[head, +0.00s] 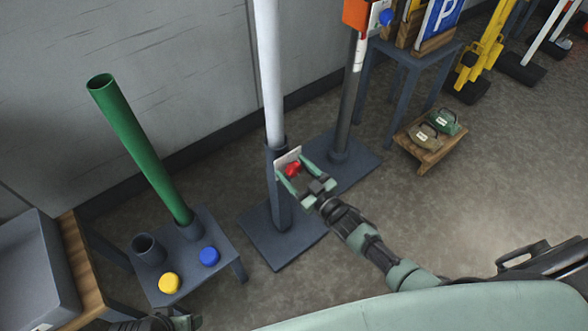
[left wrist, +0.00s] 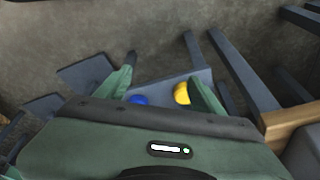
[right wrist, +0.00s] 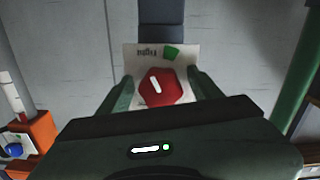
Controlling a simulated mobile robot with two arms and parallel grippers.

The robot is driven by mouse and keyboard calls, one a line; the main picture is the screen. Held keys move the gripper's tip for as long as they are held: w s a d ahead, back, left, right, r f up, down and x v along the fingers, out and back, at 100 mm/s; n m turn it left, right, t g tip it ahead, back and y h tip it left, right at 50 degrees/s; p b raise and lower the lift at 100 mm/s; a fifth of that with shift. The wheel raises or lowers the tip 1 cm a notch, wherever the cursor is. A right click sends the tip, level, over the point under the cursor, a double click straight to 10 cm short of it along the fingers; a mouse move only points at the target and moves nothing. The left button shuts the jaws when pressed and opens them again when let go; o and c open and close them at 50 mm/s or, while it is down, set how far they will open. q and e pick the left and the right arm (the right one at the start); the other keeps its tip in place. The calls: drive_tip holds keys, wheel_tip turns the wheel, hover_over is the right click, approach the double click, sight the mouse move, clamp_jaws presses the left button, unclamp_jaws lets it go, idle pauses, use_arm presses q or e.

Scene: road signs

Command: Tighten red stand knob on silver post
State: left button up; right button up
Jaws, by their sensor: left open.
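The silver post (head: 270,70) stands upright in a dark grey stand (head: 279,185). The red stand knob (head: 293,169) is on the stand's front, before a white card, and also shows in the right wrist view (right wrist: 161,86). The card reads "Tight" upside down there, beside a green mark. My right gripper (head: 297,173) is at the knob, with one finger on each side. Its fingers look apart, with narrow gaps beside the knob. My left gripper (left wrist: 160,80) is open and empty, above the low table; only part of it shows at the head view's bottom edge.
A green tube (head: 140,150) leans in a holder on a low dark table (head: 200,285) at left, with yellow (head: 169,283) and blue (head: 209,256) knobs. Another dark post (head: 350,110) stands close right of the silver one. A wooden platform (head: 432,152) holds weights. Floor is open at front right.

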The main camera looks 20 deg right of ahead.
sight(273, 68)
drive_tip(key=shift+s, duration=0.15)
use_arm(q)
drive_tip(key=f+p, duration=0.1)
drive_tip(key=f, duration=0.4)
drive_tip(key=shift+s, duration=0.2)
use_arm(e)
drive_tip(key=v, duration=0.7)
drive_tip(key=shift+s+d, duration=0.15)
drive_tip(key=shift+s, duration=0.05)
